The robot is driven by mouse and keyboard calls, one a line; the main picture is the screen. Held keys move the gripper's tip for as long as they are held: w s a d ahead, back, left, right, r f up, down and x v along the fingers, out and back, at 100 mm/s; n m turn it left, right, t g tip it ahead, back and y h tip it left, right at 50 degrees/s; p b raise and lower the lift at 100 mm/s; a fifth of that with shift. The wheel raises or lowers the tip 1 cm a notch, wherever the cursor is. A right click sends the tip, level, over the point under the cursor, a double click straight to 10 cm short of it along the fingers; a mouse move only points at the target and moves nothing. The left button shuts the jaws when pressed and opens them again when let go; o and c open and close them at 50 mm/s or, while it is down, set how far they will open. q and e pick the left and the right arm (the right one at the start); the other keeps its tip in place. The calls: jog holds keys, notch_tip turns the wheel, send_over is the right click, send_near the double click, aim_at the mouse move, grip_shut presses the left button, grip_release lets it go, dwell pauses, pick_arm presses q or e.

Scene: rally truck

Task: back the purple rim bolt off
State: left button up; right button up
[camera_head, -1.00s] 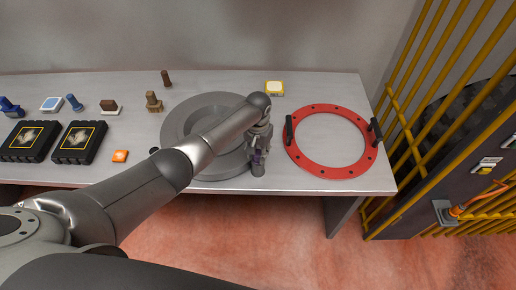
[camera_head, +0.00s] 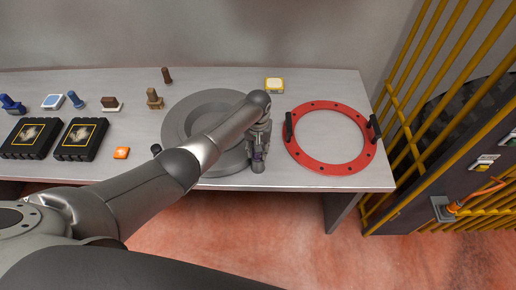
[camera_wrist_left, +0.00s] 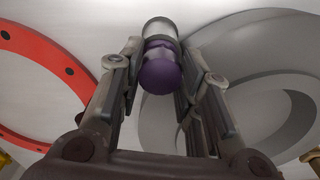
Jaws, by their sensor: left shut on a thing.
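The purple rim bolt (camera_wrist_left: 160,72) has a rounded purple head and sits between the fingers of my left gripper (camera_wrist_left: 160,62), which is shut on it. A pale grey cylindrical piece (camera_wrist_left: 160,30) shows at the bolt's far end. In the head view a little purple of the bolt (camera_head: 258,154) shows at my left gripper (camera_head: 258,158), over the front right edge of the grey round rim (camera_head: 178,118). My arm hides part of the rim. I cannot tell whether the bolt still sits in a hole. My right gripper is not in view.
A red ring with black handles (camera_head: 330,165) lies right of the gripper. A yellow-and-white button (camera_head: 274,85) stands behind. Several bolts, buttons and two black boxes (camera_head: 80,140) fill the left. A yellow cage (camera_head: 415,120) stands at the right.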

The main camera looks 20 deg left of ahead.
pick_arm(q)
jog(key=o, duration=1)
jog(key=shift+f, duration=0.1)
notch_tip(320, 180, up, 12)
